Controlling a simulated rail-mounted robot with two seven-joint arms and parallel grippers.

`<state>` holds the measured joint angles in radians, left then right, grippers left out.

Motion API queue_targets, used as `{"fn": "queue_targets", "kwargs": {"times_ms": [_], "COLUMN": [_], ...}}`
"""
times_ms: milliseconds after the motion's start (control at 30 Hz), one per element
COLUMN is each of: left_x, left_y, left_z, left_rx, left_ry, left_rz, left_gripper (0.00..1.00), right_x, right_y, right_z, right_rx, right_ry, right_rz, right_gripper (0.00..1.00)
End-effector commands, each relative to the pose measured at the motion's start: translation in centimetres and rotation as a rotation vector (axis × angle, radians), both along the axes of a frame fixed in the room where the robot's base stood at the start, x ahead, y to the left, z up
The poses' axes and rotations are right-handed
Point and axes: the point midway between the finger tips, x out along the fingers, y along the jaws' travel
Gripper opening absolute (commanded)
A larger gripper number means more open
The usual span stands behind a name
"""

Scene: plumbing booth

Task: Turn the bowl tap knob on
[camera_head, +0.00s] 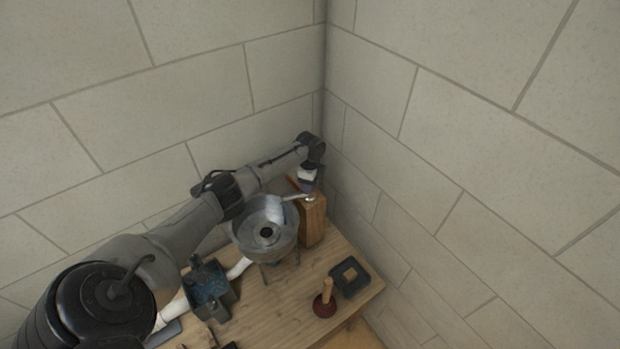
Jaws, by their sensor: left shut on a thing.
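The metal bowl (250,240) with a dark drain hole stands on the wooden bench near the wall corner. A thin tap spout (296,197) reaches over its right rim from a wooden block (313,222). My left arm comes in from the left and passes behind the bowl. My left gripper (309,190) points down at the top of the block, beside the spout, and is shut on the tap knob. The knob itself is mostly hidden by the gripper. My right gripper is not in view.
A plunger (324,303) with a wooden handle and a dark square piece (349,280) stand on the bench (280,297) at right. A blue-green vise (208,288) and a white pipe (239,268) are left of the bowl. Block walls close in behind and right.

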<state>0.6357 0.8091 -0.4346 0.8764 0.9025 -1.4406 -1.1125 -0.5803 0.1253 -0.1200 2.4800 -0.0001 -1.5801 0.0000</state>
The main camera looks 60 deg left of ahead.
Motion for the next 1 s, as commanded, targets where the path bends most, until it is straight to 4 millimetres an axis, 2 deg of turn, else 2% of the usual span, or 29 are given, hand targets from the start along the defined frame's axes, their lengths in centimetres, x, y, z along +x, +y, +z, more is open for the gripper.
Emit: {"fn": "queue_targets", "kwargs": {"times_ms": [100,500,1000], "left_x": [0.0,0.1,0.1], "left_y": [0.0,0.0,0.1], "left_z": [0.3,0.2,0.2], "left_rx": [-0.001,-0.001,0.0], "left_ry": [0.0,0.002,0.0], "left_rz": [0.099,0.348,0.434], "left_gripper": [0.27,0.27,0.27], "right_x": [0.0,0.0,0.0], "right_y": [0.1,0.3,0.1], "right_z": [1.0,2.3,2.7], "right_rx": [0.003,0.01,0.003], "right_ry": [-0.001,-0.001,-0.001], "right_rz": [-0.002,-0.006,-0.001], "right_gripper": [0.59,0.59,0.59]}}
